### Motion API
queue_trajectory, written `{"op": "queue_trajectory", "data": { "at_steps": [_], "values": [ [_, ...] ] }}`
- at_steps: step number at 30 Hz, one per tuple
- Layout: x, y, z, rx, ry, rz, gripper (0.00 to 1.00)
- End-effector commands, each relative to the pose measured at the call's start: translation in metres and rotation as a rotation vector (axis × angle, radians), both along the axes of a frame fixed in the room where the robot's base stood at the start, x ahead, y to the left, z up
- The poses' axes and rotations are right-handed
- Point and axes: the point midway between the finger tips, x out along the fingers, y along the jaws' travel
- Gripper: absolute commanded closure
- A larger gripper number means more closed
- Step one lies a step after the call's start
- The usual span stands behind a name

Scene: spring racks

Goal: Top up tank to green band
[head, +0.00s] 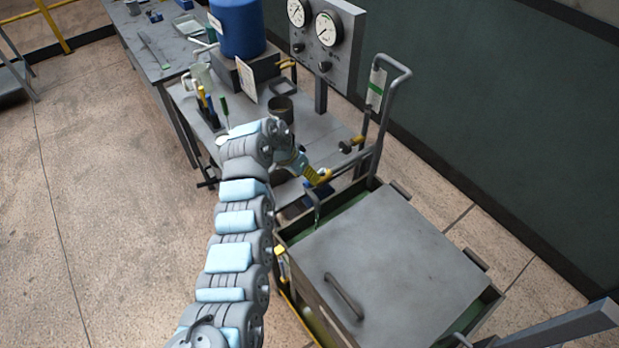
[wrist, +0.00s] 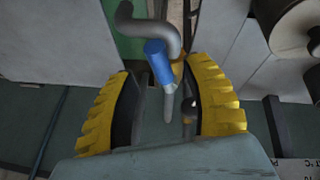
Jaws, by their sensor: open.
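The tank (head: 392,262) is a low open-topped box with a grey lid and green along its inner edge. A blue valve handle (wrist: 159,62) sits on the pipework by the spout. My gripper (head: 322,177) has yellow ribbed fingers. In the wrist view its fingers (wrist: 158,72) are spread, with the blue handle between and ahead of them. I cannot tell whether they touch it. A white plate with a green stripe (head: 377,86) hangs by the bent pipe. No liquid level is readable.
A gauge panel (head: 347,38) with two dials stands behind. The bench (head: 325,132) holds a blue drum (head: 238,27), a dark cup (head: 281,107) and several bottles and tools.

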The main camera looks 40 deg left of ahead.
Motion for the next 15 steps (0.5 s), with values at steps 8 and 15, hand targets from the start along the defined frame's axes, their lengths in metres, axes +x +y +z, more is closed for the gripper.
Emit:
{"op": "queue_trajectory", "data": {
  "at_steps": [8,15],
  "values": [
    [0.008,-0.003,-0.016,0.000,-0.001,-0.001,0.50],
    [0.011,-0.005,-0.024,-0.001,0.001,-0.001,0.50]
  ]
}}
